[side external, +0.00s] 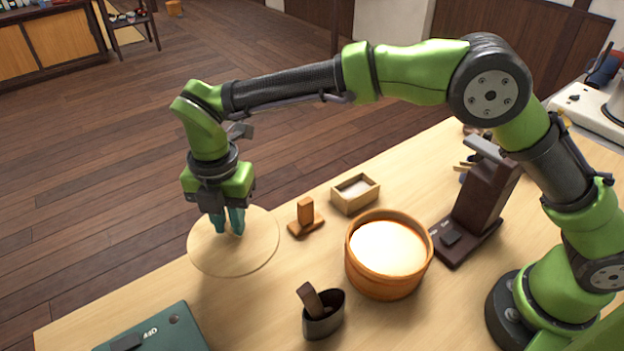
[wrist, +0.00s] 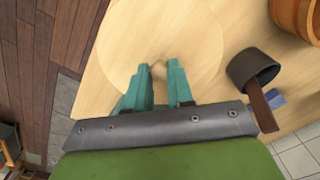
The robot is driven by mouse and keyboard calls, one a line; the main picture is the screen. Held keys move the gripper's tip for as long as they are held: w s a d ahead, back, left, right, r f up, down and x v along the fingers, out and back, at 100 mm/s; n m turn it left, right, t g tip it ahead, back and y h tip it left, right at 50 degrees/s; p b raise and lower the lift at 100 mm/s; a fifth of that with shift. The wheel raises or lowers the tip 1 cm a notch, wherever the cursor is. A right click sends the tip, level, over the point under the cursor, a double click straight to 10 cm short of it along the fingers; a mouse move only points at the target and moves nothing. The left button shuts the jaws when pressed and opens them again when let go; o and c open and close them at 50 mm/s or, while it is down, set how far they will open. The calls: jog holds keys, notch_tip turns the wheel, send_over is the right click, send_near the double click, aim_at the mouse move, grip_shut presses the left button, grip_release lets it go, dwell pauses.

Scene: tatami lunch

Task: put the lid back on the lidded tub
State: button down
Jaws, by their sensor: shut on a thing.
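The lid (side external: 262,245) is a flat, round, pale wooden disc at the left of the side view, and its far edge reaches past the table edge there. My gripper (side external: 230,230) points down over its middle, with teal fingers shut on the lid's small knob. In the wrist view the knob (wrist: 158,70) shows between the fingertips (wrist: 157,78), and the lid (wrist: 190,40) blends with the table. I cannot tell whether the lid touches the table. The tub (side external: 385,280) is round, orange-brown wood, open, with white contents, upright to the right of the lid. It shows partly in the wrist view (wrist: 292,14).
Between lid and tub stand a small wooden block on a base (side external: 306,222) and a pale open box (side external: 356,197). A dark cup (side external: 324,323) holding a brown piece is in front. A dark stand (side external: 468,222) is right of the tub. A green board (side external: 170,333) lies front left.

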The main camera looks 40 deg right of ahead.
jog(key=r, duration=0.1)
jog(key=d+r, duration=0.1)
jog(key=r, duration=0.3)
jog(key=shift+d, duration=0.3)
jog(key=s+d+r, duration=0.3)
jog(key=s+d, duration=0.2)
jog(key=d, duration=0.3)
jog(key=s+d+r, duration=0.2)
jog(key=s+d, duration=0.3)
jog(key=d, duration=0.2)
jog(key=s+d+f, duration=0.5)
jog(key=f, duration=0.5)
jog(key=shift+s+d, duration=0.15)
jog(key=shift+s, duration=0.2)
jog(key=shift+f, duration=0.3)
dwell(0.4)
jog(key=shift+c, duration=2.2)
grip_release()
